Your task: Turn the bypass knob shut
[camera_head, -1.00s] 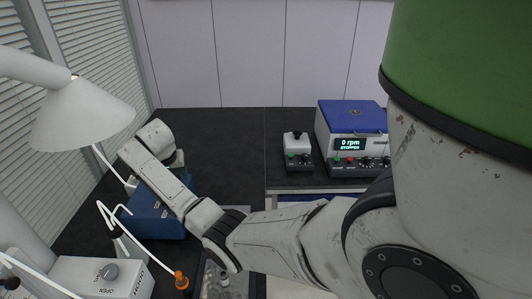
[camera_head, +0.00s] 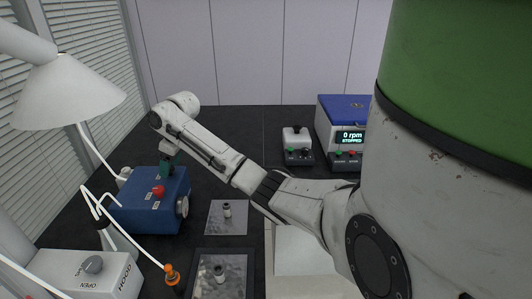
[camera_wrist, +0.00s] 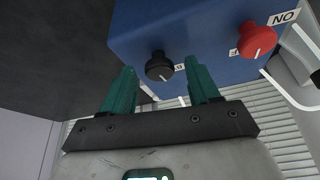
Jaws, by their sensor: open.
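A blue box (camera_head: 140,214) stands on the dark bench at left, with a red knob (camera_head: 158,190) on its top. In the wrist view the box (camera_wrist: 200,28) carries a black knob (camera_wrist: 159,66) with a white pointer line, and the red knob (camera_wrist: 257,38) beside a partly seen label. My gripper (camera_head: 166,170) is at the back of the box's top. In the wrist view its green fingers (camera_wrist: 160,80) are open, one on each side of the black knob, with gaps to it. The black knob is hidden in the head view. I cannot read which knob is labelled bypass.
A white hood box (camera_head: 85,275) with a grey knob stands at front left. A white lamp (camera_head: 65,95) and its thin arms are close to the blue box. An orange-topped item (camera_head: 171,274) and dark trays (camera_head: 222,270) lie in front. A centrifuge-like unit (camera_head: 342,130) stands at back right.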

